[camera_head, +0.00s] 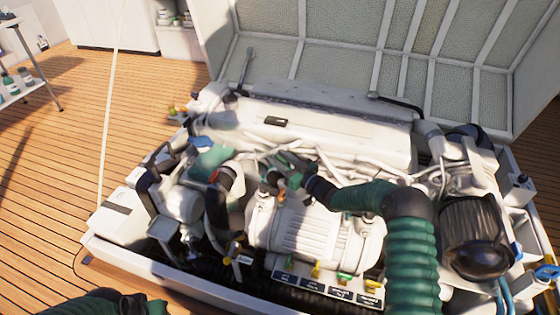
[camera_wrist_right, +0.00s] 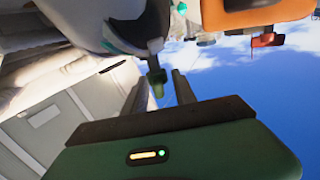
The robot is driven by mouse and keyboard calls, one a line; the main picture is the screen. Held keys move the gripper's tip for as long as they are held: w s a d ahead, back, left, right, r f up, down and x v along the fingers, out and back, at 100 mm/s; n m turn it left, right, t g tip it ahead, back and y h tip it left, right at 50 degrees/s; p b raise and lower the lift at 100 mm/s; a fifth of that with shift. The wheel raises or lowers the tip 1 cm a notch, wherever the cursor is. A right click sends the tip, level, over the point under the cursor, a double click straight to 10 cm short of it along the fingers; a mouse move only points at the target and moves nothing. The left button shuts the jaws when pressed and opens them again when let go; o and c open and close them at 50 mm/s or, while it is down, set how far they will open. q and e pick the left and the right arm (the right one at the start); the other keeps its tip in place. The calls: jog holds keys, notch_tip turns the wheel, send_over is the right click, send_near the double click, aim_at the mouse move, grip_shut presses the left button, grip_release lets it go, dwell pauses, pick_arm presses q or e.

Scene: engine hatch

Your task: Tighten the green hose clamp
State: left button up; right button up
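The green tab of the hose clamp (camera_wrist_right: 157,80) hangs below a white fitting in the right wrist view, beside a pale hose with a teal band. My right gripper (camera_wrist_right: 160,84) is open. Its two fingers stand apart on either side of the green tab, and I cannot tell whether either touches it. In the head view my right gripper (camera_head: 278,167) is over the middle of the engine, and I cannot clearly pick out the clamp there. My left gripper is out of the head view; only part of my left arm shows at the bottom left.
The engine (camera_head: 315,232) fills the open hatch, with a raised lid (camera_head: 340,60) behind it. A dark round filter (camera_head: 474,238) stands at the right.

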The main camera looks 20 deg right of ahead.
jog(key=shift+c, duration=0.4)
grip_shut()
jog(key=m+h+p, duration=0.1)
jog(key=h, duration=0.1)
jog(key=m+t+h+p, duration=0.1)
jog(key=p, duration=0.1)
jog(key=shift+s+r+m+h, duration=0.1)
jog(key=shift+r+m+h, duration=0.05)
jog(key=shift+m+h, duration=0.2)
jog(key=m+h+p, duration=0.1)
jog(key=h, duration=0.1)
jog(key=m+h+p, duration=0.1)
jog(key=m+h, duration=0.1)
jog(key=h, duration=0.1)
jog(key=shift+a+m+t+h, duration=0.1)
jog(key=shift+m+t+h, duration=0.15)
jog(key=shift+t+h, duration=0.15)
jog(key=m+h, duration=0.2)
jog(key=h, duration=0.2)
jog(key=shift+m+g, duration=0.3)
jog(key=shift+g, duration=0.1)
jog(key=shift+m+g+h, duration=1.1)
jog(key=shift+m+h, duration=0.4)
jog(key=shift+h, duration=0.85)
jog(key=shift+o, duration=0.4)
grip_release()
